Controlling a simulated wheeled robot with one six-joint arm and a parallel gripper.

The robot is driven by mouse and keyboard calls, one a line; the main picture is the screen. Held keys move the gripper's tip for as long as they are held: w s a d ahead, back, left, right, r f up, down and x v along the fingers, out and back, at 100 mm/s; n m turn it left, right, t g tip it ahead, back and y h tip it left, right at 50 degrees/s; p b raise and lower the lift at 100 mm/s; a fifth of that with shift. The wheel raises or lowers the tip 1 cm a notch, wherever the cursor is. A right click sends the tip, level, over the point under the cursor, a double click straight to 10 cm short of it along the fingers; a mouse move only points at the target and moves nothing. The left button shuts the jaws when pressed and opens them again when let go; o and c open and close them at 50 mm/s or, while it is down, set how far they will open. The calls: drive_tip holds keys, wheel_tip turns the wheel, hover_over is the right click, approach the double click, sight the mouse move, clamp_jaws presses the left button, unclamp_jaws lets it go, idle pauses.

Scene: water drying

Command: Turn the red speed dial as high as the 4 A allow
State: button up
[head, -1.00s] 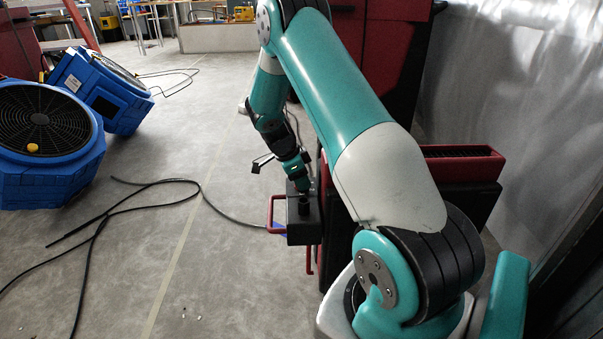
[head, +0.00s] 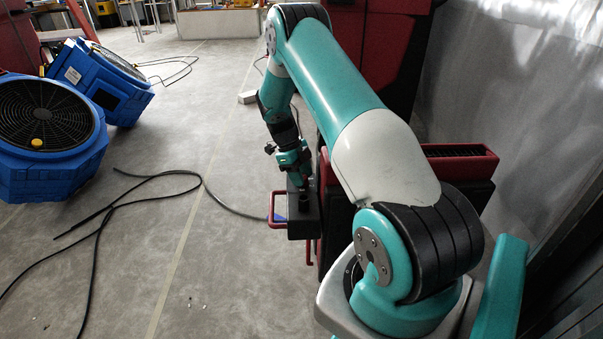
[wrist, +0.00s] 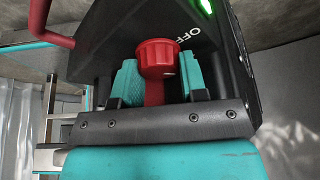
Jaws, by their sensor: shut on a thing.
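The red dial (wrist: 158,58) shows in the wrist view, between the two teal fingertips of my gripper (wrist: 160,80). My gripper is shut on the dial. The dial sits on a black control box with an "OFF" mark (wrist: 188,33) to its upper right and a lit green light (wrist: 205,6). A small white mark shows on the dial's right side. In the head view my gripper (head: 301,186) is at the top of the black box (head: 305,222), which hides the dial. I cannot read any current value.
A red handle (head: 276,228) sticks out at the box's left. Blue fans (head: 50,135) stand on the floor at the left. A black cable (head: 100,213) lies across the floor.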

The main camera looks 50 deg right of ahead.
drive_tip(key=shift+w, duration=0.15)
idle(0.4)
drive_tip(key=o, duration=0.9)
drive_tip(key=shift+r, duration=0.1)
drive_tip(key=p+v, duration=0.6)
drive_tip(key=v, duration=1.1)
drive_tip(key=shift+d+r, duration=0.15)
drive_tip(key=shift+d, duration=0.05)
